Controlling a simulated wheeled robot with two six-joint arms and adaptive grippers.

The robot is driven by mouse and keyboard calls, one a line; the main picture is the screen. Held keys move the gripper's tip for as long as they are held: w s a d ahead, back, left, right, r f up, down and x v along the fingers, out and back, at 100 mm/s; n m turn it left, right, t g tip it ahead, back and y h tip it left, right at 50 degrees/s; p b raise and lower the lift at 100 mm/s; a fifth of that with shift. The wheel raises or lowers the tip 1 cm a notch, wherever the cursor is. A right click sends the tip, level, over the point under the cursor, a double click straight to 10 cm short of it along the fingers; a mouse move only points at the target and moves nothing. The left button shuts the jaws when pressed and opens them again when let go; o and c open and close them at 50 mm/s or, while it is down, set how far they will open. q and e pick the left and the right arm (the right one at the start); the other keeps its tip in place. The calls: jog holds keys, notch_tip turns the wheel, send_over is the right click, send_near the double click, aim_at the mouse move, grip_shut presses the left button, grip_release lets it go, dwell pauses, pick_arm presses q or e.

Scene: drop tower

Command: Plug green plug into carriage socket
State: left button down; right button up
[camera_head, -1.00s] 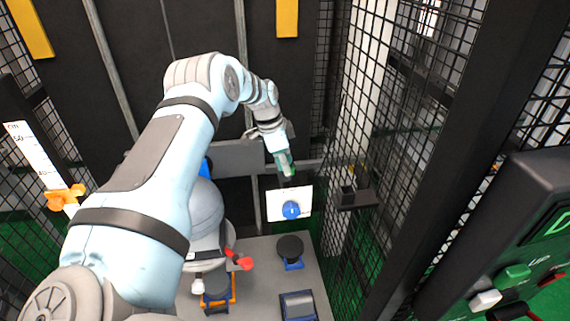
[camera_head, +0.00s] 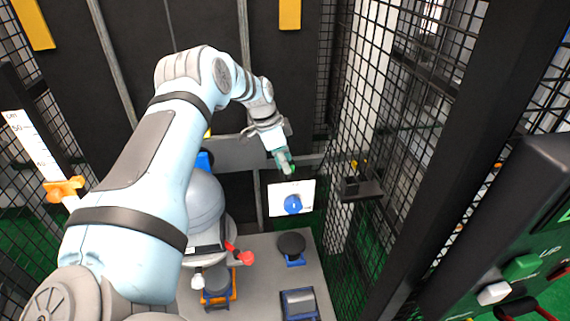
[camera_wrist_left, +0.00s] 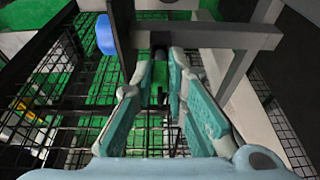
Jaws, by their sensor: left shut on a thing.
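My left gripper (camera_head: 285,161) hangs above and slightly left of a white card with a blue knob. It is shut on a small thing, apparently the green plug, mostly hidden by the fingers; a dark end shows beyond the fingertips. In the left wrist view the teal-padded fingers (camera_wrist_left: 162,75) point at a grey frame (camera_wrist_left: 205,35), with a dark round end (camera_wrist_left: 158,54) between their tips. I cannot make out the carriage socket or whether the held thing touches the frame. My right gripper is not in view.
The white card (camera_head: 277,193) carries a blue knob (camera_head: 292,204). A black round-topped object (camera_head: 291,244) stands on the grey floor plate (camera_head: 262,270). A black bracket (camera_head: 360,190) is at the right mesh. A control box (camera_head: 540,210) with buttons is at far right.

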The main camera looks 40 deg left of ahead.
pick_arm(q)
jog(key=shift+s+a+f+t+h+b, duration=0.1)
jog(key=shift+f+t+h+b, duration=0.05)
jog(key=shift+f+b, duration=0.55)
jog(key=shift+a+f+t+h+b, duration=0.15)
jog(key=shift+f+b, duration=0.2)
jog(key=shift+b, duration=0.5)
jog(key=shift+f+b, duration=0.2)
jog(key=shift+b, duration=0.1)
jog(key=c, duration=1.5)
grip_release()
jog(key=shift+r, duration=0.15)
jog(key=v, duration=1.1)
jog(key=shift+s+a+r, duration=0.1)
jog(key=shift+r, duration=0.3)
